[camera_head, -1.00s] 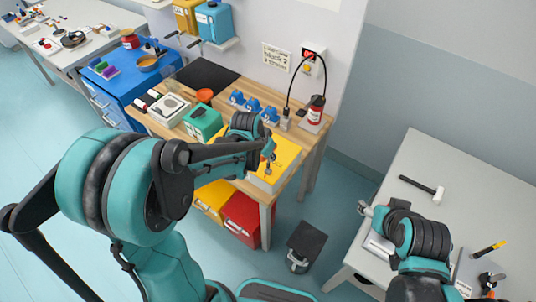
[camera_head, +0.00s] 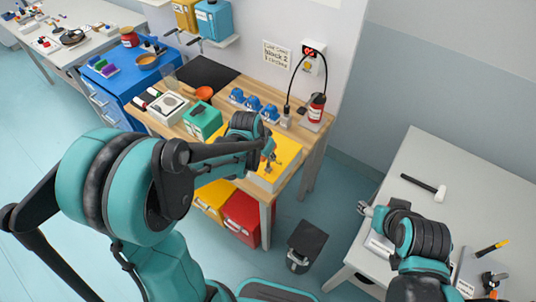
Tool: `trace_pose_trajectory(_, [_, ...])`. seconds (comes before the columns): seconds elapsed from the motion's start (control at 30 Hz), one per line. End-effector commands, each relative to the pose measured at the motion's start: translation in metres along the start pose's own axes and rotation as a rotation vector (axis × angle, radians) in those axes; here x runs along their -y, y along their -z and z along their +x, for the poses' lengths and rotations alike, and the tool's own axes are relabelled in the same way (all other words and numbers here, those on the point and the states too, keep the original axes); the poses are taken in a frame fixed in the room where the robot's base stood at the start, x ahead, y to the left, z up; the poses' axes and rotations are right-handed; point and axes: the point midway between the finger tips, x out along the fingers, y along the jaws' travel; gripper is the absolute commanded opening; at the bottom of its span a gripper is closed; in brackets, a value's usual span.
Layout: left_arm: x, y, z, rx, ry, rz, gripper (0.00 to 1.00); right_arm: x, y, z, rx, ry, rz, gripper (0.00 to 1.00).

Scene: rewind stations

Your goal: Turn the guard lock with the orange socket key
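My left arm reaches over the wooden bench, and its gripper (camera_head: 268,157) is low over the yellow guard box (camera_head: 287,153) at the bench's right end. A small orange part shows by the fingertips; I cannot tell whether it is the socket key or whether the fingers hold it. The guard lock cannot be made out; my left wrist covers part of the yellow top. My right gripper (camera_head: 366,209) is above the left edge of the grey table (camera_head: 455,175), away from the bench; its fingers are too small to read.
A hammer (camera_head: 424,186) lies on the grey table.

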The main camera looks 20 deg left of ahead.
Motion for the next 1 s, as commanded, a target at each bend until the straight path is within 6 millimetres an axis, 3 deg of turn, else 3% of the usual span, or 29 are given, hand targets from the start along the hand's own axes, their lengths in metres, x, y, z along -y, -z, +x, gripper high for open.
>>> trace_pose_trajectory(1.0, [0.0000,-0.0028,0.0071,0.000,0.000,0.000,0.00,0.0000,-0.0051,0.0071,0.000,0.000,0.000,0.57])
